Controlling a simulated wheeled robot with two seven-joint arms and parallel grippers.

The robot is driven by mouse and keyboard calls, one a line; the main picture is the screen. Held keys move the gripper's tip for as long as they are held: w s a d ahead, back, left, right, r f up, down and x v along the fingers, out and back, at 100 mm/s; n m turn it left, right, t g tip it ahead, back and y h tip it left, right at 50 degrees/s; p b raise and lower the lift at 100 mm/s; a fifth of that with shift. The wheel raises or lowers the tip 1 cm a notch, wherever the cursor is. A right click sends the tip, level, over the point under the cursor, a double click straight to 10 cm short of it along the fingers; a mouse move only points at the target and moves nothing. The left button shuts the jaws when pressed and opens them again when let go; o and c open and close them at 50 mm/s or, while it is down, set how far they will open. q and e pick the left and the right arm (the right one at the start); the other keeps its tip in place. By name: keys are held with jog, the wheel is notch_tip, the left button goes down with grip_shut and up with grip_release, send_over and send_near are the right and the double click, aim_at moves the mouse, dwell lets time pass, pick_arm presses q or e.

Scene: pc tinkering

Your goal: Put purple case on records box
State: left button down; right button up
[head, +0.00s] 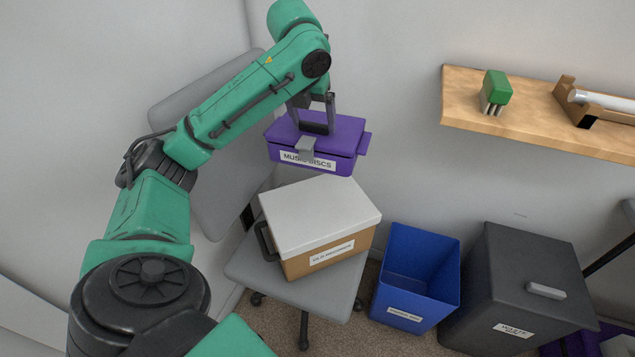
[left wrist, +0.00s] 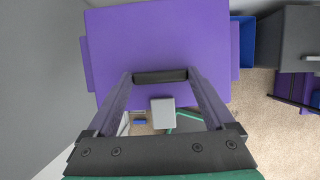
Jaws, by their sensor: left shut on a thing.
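The purple case (head: 341,133), labelled "MUSIC DISCS", hangs in the air in the head view, above and slightly behind the records box (head: 320,216). My left gripper (head: 316,125) is shut on the case's dark handle. In the left wrist view the case's lid (left wrist: 160,45) fills the upper middle, with the handle (left wrist: 160,76) between the fingers. The records box is brown with a white lid and a side handle, and sits on a grey chair seat (head: 248,270). Its lid top looks clear. My right gripper is not in view.
A blue bin (head: 420,270) and a dark grey lidded bin (head: 520,285) stand on the carpet to the right of the chair. A wooden wall shelf (head: 540,120) holds a green item (head: 496,88) and a wooden holder. The grey chair back (head: 225,150) rises behind my arm.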

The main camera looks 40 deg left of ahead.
aim_at(304, 160)
pick_arm(q)
jog(key=shift+a+f, duration=0.1)
jog(key=shift+a, duration=0.1)
notch_tip(304, 160, down, 20)
jog(key=b, duration=0.6)
jog(key=shift+m, duration=0.3)
grip_release()
jog(key=shift+d, duration=0.1)
jog(key=shift+r, duration=0.25)
jog(key=p+v, duration=0.2)
jog(key=v, duration=0.9)
jog(key=shift+s, duration=0.1)
jog(key=shift+s+r, duration=0.2)
jog(key=shift+r, duration=0.2)
